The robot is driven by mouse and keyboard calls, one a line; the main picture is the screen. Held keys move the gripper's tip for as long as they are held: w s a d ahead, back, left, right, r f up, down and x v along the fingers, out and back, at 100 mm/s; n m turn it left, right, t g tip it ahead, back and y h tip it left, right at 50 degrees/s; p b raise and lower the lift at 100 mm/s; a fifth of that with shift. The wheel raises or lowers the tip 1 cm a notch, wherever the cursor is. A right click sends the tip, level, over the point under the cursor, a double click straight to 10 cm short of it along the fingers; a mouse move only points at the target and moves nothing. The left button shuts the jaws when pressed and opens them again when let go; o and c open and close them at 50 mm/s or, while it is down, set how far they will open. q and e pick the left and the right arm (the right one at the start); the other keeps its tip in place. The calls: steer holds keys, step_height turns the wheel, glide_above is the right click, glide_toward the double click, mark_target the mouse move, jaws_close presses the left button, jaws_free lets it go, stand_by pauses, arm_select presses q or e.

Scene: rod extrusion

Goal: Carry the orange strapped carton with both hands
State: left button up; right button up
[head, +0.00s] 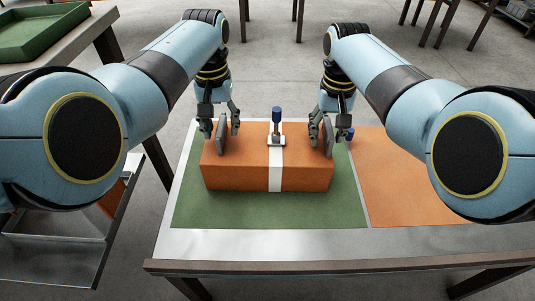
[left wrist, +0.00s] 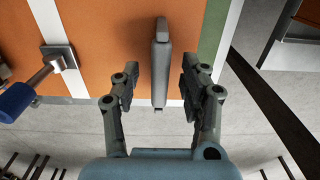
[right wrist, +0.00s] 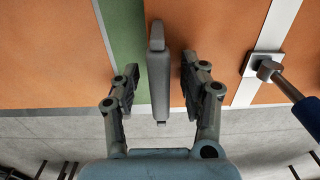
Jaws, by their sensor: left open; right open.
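The orange carton (head: 235,174) lies on the green mat, with a white strap (head: 275,178) around its middle. A grey upright handle plate stands at each end: the left plate (head: 221,138) and the right plate (head: 328,137). My left gripper (left wrist: 160,82) is open, with one finger on each side of the left plate (left wrist: 160,60) and a gap on both sides. My right gripper (right wrist: 157,82) is open and straddles the right plate (right wrist: 158,78), also with gaps. Parts of both plates are hidden by fingers in the head view.
A blue-topped post (head: 277,116) stands on the strap between my grippers. A small blue piece (head: 350,134) shows beside my right gripper. The green mat (head: 205,209) adjoins an orange mat (head: 395,185), clear where visible. A green tray (head: 40,38) sits on another table at upper left.

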arm_select(q)
steer(key=shift+f, duration=0.15)
arm_select(e)
steer(key=shift+f, duration=0.15)
arm_select(q)
jaws_close()
arm_select(e)
jaws_close()
